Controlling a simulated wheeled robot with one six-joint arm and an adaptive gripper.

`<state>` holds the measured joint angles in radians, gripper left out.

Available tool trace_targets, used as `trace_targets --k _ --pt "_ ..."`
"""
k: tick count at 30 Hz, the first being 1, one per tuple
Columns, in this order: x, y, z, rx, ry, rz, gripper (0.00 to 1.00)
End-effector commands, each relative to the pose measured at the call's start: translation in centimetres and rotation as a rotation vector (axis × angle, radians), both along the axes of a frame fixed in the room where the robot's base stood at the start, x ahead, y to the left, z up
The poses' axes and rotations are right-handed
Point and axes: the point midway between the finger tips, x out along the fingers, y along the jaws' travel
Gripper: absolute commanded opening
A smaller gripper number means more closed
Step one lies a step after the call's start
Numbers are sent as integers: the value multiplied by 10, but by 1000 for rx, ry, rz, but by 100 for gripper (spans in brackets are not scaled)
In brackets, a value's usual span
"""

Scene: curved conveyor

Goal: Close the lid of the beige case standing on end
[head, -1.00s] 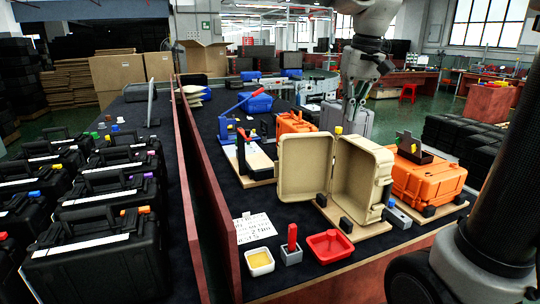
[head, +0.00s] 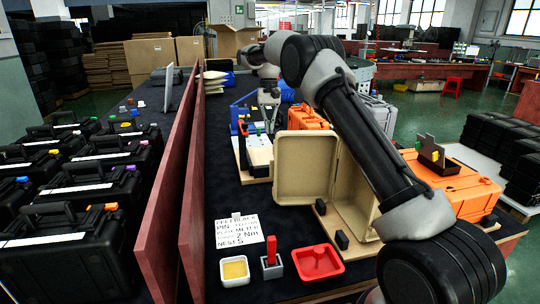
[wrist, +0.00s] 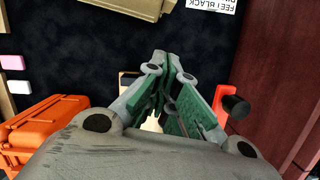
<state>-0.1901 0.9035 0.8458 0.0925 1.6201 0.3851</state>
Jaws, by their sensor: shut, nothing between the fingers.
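The beige case stands on end on a wooden board. Its body (head: 352,200) is partly hidden behind my arm in the head view. Its lid (head: 305,168) stands open to the left, with its hollow inside facing the camera. A beige edge (wrist: 125,6), apparently of the lid, shows at the top of the wrist view. My gripper (head: 268,110) is beyond the lid and to its left, pointing down, small and partly hard to make out. In the wrist view my gripper (wrist: 166,60) has its green-padded fingers together, empty and apart from the beige edge.
A red-handled clamp (head: 243,148) stands left of the lid, near my gripper. Orange cases stand behind (head: 305,117) and right (head: 460,187). A red divider (head: 190,180) bounds the left. A red tray (head: 318,265) and yellow-filled dish (head: 234,271) lie in front.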

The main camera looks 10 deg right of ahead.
Motion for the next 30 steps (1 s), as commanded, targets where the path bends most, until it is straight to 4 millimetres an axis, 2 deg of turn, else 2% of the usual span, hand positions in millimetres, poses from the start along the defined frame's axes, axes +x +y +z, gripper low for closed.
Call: trace_targets --k 13,21,30 --pt "-23 4 -87 0 3 1 0" --pt "-56 11 -87 0 0 1 0" --pt "-62 12 -87 1 -1 1 0"
